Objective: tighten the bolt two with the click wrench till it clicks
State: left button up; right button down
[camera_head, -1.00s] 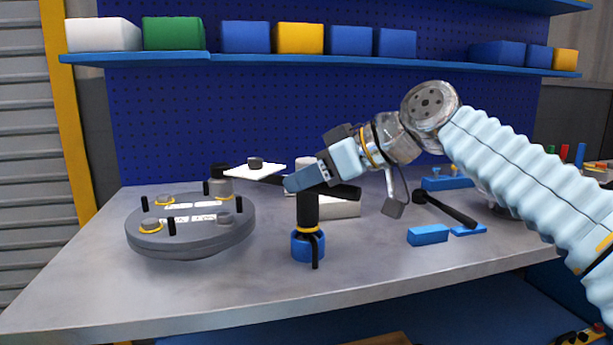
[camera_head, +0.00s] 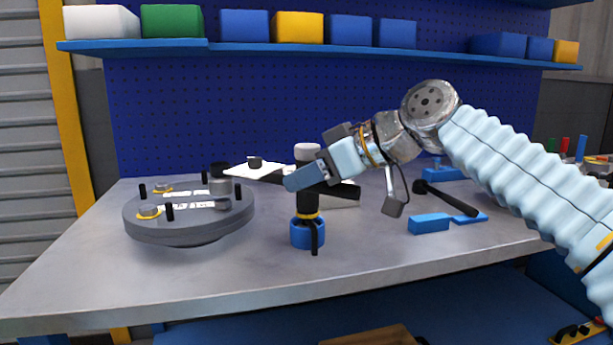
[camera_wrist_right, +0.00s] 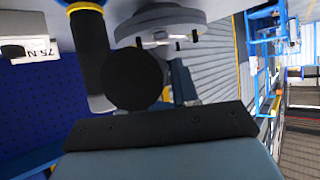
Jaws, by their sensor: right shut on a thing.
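The round grey flanged shell (camera_head: 180,236) sits on the left of the bench, with black studs and two ringed bolts (camera_head: 148,211) (camera_head: 160,190) showing on top. I cannot tell which bolt is number two. My right gripper (camera_head: 303,179) is shut on the click wrench, whose dark shaft and white plate (camera_head: 243,170) reach left from it. In the wrist view a dark gripper finger (camera_wrist_right: 160,130) fills the lower part. My left gripper is out of view.
A black tool with a blue base (camera_head: 307,232) stands directly behind my right gripper. A black-handled tool (camera_head: 445,199) and blue blocks (camera_head: 429,223) lie to the right. The wrist view shows a white box marked 75 N (camera_wrist_right: 38,48). The bench front is clear.

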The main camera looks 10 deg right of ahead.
jog(key=shift+f+b, duration=1.2)
jog(key=shift+f, duration=0.05)
dwell(0.4)
jog(key=s+a+m+t+h+p, duration=0.2)
jog(key=s+a+m+h, duration=0.1)
jog(key=a, duration=0.3)
jog(key=s+a+m+t+h+p, duration=0.2)
jog(key=a+m+h+p, duration=0.1)
jog(key=a+m+h, duration=0.2)
jog(key=shift+s+a+f+m, duration=0.25)
jog(key=shift+s+a+m, duration=0.15)
jog(key=shift+a, duration=0.35)
dwell(1.7)
jog(key=shift+d, duration=0.1)
jog(key=shift+w+d+n+y+b, duration=0.15)
jog(key=shift+d+n+y+b, duration=0.35)
jog(key=shift+d, duration=0.35)
